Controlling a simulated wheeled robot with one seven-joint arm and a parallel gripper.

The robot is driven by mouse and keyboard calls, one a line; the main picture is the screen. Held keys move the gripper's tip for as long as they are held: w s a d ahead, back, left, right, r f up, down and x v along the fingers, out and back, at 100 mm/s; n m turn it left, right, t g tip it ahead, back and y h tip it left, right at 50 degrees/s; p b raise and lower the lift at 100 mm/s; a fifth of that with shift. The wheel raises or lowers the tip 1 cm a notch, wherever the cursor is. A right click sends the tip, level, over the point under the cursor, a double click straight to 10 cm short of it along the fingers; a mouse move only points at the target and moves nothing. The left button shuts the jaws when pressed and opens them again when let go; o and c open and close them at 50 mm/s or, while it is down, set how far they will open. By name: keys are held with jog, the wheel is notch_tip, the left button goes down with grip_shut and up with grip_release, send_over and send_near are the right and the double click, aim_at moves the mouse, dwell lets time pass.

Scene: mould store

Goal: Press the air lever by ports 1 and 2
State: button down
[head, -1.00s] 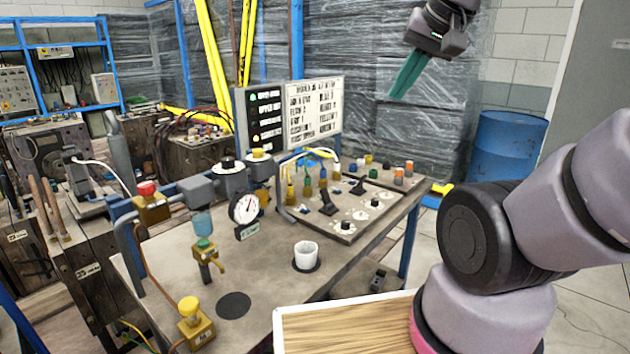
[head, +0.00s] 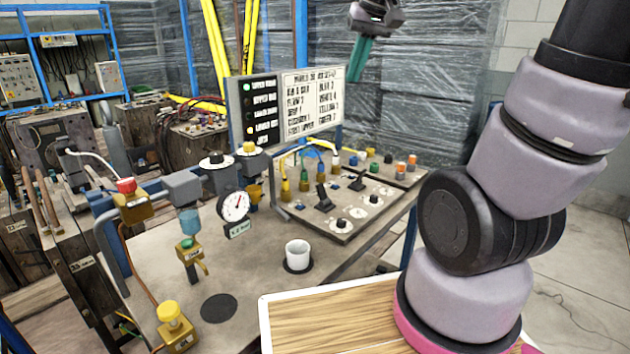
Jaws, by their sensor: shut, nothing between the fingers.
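A grey port panel (head: 362,223) lies on the workbench, with two black levers standing on it. The nearer lever (head: 323,198) stands at the left, beside a row of coloured hose fittings (head: 304,180). The farther lever (head: 358,181) stands a little behind and right of it. The port numbers are too small to read, so I cannot tell which lever is by ports 1 and 2. My gripper (head: 359,62), with teal fingers, is shut and empty. It is high above the back of the bench, pointing down, and appears apart from both levers.
A sign board (head: 312,100) stands behind the panel. A pressure gauge (head: 235,206), a white cup (head: 297,254) and a yellow-knobbed valve (head: 175,325) are on the bench (head: 250,272). Round black knobs (head: 341,224) sit close to the levers. Wrapped stacks (head: 425,90) fill the back.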

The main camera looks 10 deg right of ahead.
jog(key=w+a+f+n+g, duration=0.15)
jog(key=w+f, duration=0.25)
jog(key=w, duration=0.4)
jog(key=n+g+h, duration=0.1)
jog(key=n+g, duration=0.2)
jog(key=n, duration=0.1)
send_over(323, 195)
jog(key=w+a, duration=0.2)
jog(key=w, duration=0.1)
notch_tip(323, 195, down, 13)
jog(key=w+a+f+n+h, duration=0.1)
jog(key=w+f, duration=0.3)
jog(key=f, duration=0.6)
jog(key=shift+a+n+g, duration=0.45)
jog(key=shift+a+n, duration=0.15)
jog(key=shift+n, duration=0.15)
jog(key=shift+f, duration=0.15)
jog(key=f, duration=0.9)
jog(key=shift+s+d, duration=0.2)
jog(key=shift+s, duration=0.15)
jog(key=shift+s+d+r, duration=0.25)
jog(key=shift+s+d, duration=0.55)
jog(key=shift+s, duration=0.3)
jog(key=shift+s+d+r, duration=0.2)
jog(key=shift+s+d, duration=0.1)
jog(key=shift+s, duration=0.1)
